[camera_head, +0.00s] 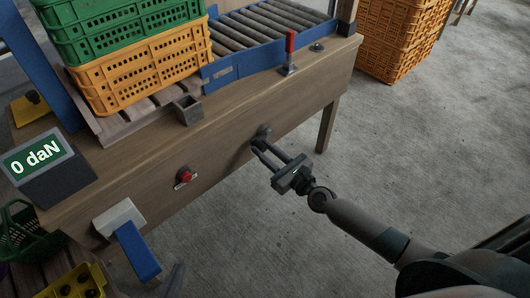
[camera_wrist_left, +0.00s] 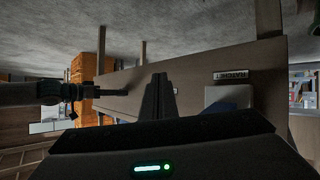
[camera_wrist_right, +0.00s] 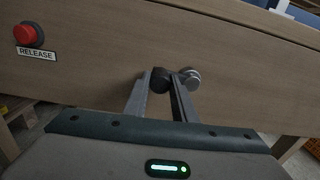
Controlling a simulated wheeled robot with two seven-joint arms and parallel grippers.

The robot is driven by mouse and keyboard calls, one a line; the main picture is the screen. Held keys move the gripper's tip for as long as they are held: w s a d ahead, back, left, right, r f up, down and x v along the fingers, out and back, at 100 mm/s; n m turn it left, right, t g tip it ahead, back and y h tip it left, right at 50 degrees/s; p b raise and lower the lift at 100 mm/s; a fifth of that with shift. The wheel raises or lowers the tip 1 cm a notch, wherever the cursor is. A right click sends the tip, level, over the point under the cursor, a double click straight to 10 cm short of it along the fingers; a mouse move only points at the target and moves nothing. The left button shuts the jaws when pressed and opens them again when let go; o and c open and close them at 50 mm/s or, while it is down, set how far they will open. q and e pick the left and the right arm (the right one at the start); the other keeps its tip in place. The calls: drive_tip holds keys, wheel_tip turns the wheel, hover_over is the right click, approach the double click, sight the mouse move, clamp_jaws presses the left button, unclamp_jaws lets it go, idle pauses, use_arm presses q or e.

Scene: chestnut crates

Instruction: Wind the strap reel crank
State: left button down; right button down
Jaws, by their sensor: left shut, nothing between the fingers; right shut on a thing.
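The crank (camera_head: 263,132) sits on the front face of the wooden bench. In the right wrist view its dark knob (camera_wrist_right: 160,79) is between my right fingertips, and a round metal hub (camera_wrist_right: 190,77) is just right of it. My right gripper (camera_head: 262,150) is shut on the crank knob; the fingers partly hide it. My left gripper (camera_wrist_left: 157,80) is shut and empty in the left wrist view, in front of the bench face near the ratchet box (camera_wrist_left: 225,98). The strap reel itself cannot be made out.
A red release button (camera_head: 184,176) is left of the crank. The ratchet box (camera_head: 119,216) has a blue part (camera_head: 138,252) hanging below. A display (camera_head: 40,160) reads 0 daN. Stacked crates (camera_head: 145,70) and rollers (camera_head: 260,30) are on the bench.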

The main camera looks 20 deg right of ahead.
use_arm(q)
drive_tip(key=shift+s+a+f+g+p, duration=0.15)
drive_tip(key=shift+s+a+f+g, duration=0.1)
drive_tip(key=shift+s+f+g, duration=0.25)
drive_tip(key=shift+s+a+f+g+p, duration=0.15)
drive_tip(key=shift+s+a+f+g, duration=0.1)
drive_tip(key=shift+f, duration=0.3)
use_arm(e)
drive_tip(key=shift+d+r+m, duration=0.1)
drive_tip(key=shift+r+m, duration=0.25)
drive_tip(key=shift+m, duration=0.35)
drive_tip(key=shift+r+m, duration=0.3)
drive_tip(key=shift+m, duration=0.4)
drive_tip(key=c, duration=1.5)
unclamp_jaws()
drive_tip(key=shift+o, duration=0.2)
drive_tip(key=shift+d, duration=0.1)
